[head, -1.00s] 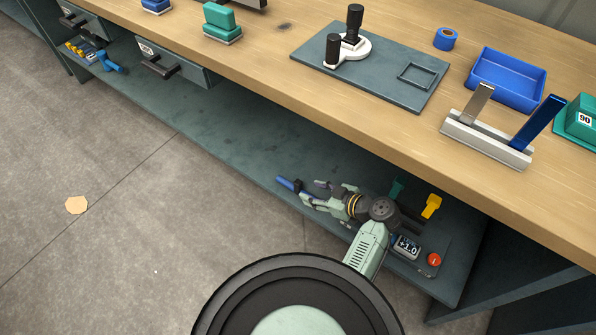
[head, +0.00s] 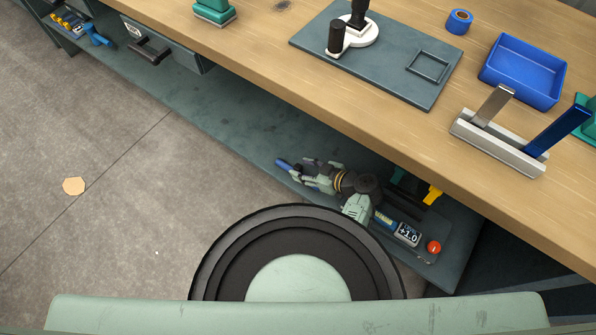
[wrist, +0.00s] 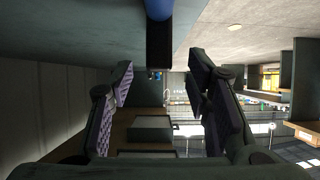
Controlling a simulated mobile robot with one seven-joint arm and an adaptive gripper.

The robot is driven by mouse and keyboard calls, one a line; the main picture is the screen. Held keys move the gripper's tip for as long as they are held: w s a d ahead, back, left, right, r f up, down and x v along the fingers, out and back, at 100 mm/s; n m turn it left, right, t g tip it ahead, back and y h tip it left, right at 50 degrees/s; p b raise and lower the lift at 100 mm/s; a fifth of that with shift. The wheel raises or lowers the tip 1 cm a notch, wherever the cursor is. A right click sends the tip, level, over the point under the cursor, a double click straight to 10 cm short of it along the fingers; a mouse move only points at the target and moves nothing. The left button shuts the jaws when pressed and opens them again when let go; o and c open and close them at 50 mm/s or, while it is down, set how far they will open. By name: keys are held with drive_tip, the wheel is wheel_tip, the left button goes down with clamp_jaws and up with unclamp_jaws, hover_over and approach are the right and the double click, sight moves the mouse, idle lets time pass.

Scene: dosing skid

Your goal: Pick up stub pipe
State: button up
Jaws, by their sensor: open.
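A blue tube (head: 284,164) with a dark block at one end lies low at the shelf's front edge; it looks like the stub pipe. In the wrist view the blue tube (wrist: 158,9) shows at the top edge, with the dark block (wrist: 160,45) below it. My gripper (head: 309,172) is at the dark end of the tube in the head view. In the wrist view my gripper (wrist: 160,68) is open, its two fingers wide apart on either side of the block's lower end. I cannot tell whether either finger touches it.
My arm reaches under the wooden workbench (head: 255,68), above the lower shelf (head: 215,118). A meter reading +1.0 (head: 407,234), a red button (head: 434,247) and a yellow part (head: 432,195) are right of my wrist.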

drive_tip(key=shift+x, duration=1.45)
drive_tip(key=shift+c, duration=0.4)
clamp_jaws()
drive_tip(key=shift+r, duration=0.1)
